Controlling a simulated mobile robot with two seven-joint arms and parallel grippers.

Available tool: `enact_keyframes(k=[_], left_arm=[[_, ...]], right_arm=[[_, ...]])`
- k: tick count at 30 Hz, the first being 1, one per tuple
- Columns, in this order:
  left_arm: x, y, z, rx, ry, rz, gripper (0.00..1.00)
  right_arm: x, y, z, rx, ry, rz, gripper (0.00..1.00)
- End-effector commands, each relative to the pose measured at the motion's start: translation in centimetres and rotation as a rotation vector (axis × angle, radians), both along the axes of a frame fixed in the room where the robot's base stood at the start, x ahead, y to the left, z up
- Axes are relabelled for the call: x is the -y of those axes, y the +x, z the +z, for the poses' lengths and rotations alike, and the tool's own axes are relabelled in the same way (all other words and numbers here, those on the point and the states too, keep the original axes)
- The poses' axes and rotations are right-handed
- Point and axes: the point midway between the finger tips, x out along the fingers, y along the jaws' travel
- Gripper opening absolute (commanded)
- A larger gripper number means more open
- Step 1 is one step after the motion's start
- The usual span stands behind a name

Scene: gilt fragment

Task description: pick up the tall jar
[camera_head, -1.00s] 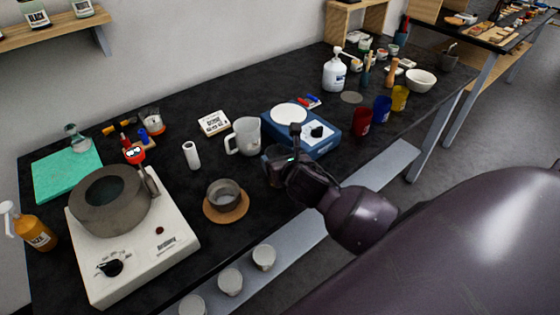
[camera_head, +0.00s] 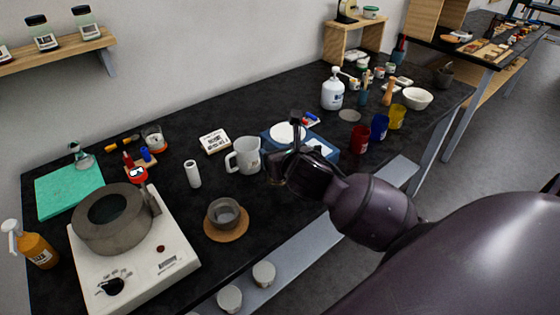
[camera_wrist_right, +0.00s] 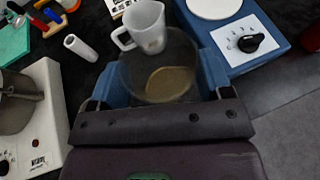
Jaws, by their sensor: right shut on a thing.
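A see-through, smoky glass jar (camera_wrist_right: 140,72) with a brownish round patch at its bottom is between the fingers of my right gripper (camera_wrist_right: 160,88) in the right wrist view. The blue-padded fingers press on it from both sides, so the gripper is shut on it. In the head view my right gripper (camera_head: 280,172) is over the front middle of the table, in front of the blue device. There the jar is mostly hidden by the gripper. I cannot tell how far its base is from the table. My left gripper is not in view.
A white mug (camera_head: 247,157) stands close beyond the held jar. The blue device (camera_head: 327,148) with a white disc is just behind the gripper. Coloured cups (camera_head: 379,127) stand right.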

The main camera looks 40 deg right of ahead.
Motion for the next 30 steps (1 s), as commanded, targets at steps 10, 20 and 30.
enact_keyframes(k=[10, 20, 30], left_arm=[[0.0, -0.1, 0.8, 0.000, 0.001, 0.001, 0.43], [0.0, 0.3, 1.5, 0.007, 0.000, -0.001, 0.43], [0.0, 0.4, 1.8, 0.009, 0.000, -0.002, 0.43]], right_arm=[[0.0, 0.1, 4.2, 0.004, -0.001, 0.001, 0.34], [0.0, 0.1, 7.6, 0.005, -0.001, 0.002, 0.34], [0.0, 0.1, 10.0, 0.003, 0.000, 0.002, 0.34]])
